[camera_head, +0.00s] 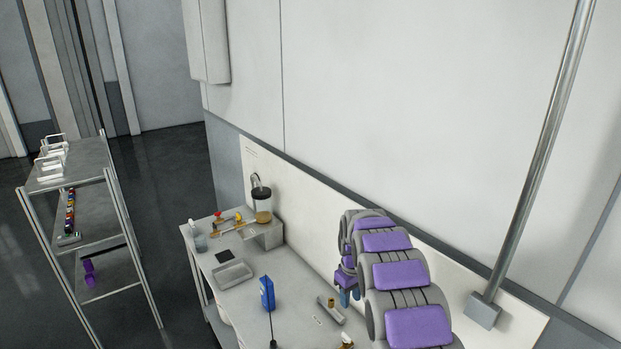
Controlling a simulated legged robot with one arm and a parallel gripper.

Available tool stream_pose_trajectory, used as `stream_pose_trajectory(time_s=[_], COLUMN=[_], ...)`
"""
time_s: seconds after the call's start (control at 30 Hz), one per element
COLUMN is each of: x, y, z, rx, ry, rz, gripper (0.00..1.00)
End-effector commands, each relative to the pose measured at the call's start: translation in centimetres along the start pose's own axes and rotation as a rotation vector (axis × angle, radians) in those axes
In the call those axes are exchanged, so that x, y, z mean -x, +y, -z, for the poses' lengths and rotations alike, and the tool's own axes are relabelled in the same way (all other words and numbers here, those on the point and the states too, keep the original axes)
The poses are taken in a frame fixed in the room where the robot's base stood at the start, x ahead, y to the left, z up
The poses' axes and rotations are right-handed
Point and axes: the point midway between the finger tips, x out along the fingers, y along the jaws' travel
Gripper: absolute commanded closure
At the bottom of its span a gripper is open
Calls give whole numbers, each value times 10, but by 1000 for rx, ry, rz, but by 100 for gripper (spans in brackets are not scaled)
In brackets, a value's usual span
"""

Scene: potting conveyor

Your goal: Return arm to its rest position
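My arm (400,272), with grey segments and purple pads, rises at the lower right and curves over the right part of the workbench, close to the wall. My gripper (350,295) hangs at the arm's far end, partly hidden behind the arm's segments. Small blue-grey tips show there, pointing down above the bench. They are too small to tell whether they are apart or closed, and I see no object held between them.
A metal shelf rack (85,160) stands left across open floor. A steel pole (535,160) rises at right.

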Motion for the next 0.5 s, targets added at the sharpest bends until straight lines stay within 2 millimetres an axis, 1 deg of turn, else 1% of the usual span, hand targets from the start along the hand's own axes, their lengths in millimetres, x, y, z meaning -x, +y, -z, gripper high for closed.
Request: stream_pose_trajectory(time_s=[0.03,0.2,0.37,0.4,0.5], x=[10,39,64,71,84], y=[-2,-16,-32,-36,-48], z=[-6,-34,-63,-70,-90], rx=[-12,-67,-121,-135,-168], ry=[0,-15,-30,-31,-42], rz=[-3,-4,-3,-4,-2], gripper=[63,63,63,63,63])
